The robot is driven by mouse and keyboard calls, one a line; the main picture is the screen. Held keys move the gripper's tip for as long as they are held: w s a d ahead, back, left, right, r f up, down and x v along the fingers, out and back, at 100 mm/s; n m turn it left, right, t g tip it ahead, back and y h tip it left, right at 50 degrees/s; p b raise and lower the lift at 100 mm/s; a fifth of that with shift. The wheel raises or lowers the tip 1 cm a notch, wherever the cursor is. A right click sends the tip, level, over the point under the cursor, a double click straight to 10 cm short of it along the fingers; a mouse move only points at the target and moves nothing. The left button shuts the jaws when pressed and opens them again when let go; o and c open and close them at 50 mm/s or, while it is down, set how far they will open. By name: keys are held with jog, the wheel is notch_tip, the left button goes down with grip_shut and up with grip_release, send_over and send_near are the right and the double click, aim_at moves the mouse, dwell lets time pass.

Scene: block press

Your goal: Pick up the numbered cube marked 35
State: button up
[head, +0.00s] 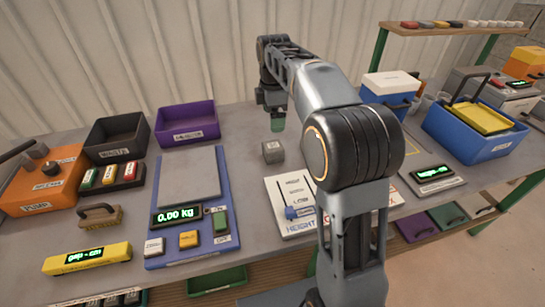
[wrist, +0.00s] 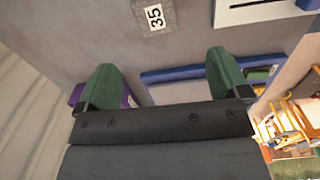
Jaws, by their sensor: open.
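The grey cube marked 35 (head: 272,151) stands on the workbench, near its middle, behind the white height board. In the wrist view the cube (wrist: 154,16) is at the top edge, partly cut off, with its white 35 label showing. My gripper (head: 276,121) hangs above the bench, at or just behind the cube, with one green fingertip showing. In the wrist view my gripper (wrist: 165,75) has its two green fingers wide apart with nothing between them. The cube lies beyond the fingertips, apart from them.
A blue scale (head: 190,205) reading 0.00 kg lies left of the cube. A purple bin (head: 187,124) and a black waste bin (head: 115,138) stand at the back left. The white height board (head: 290,207) lies in front of the cube. A blue crate (head: 468,134) stands at the right.

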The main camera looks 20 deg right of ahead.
aim_at(273, 145)
jog(key=shift+n, duration=0.4)
jog(key=f, duration=0.2)
jog(key=f+b, duration=0.1)
jog(key=f, duration=0.2)
jog(key=w+f, duration=0.1)
jog(key=f, duration=0.1)
jog(key=shift+f, duration=0.35)
jog(key=shift+s+d+f+b, duration=0.1)
jog(key=shift+f+b, duration=0.55)
jog(key=shift+f, duration=2.7)
jog(key=c, duration=1.2)
jog(key=shift+r, duration=0.1)
jog(key=shift+c, duration=0.4)
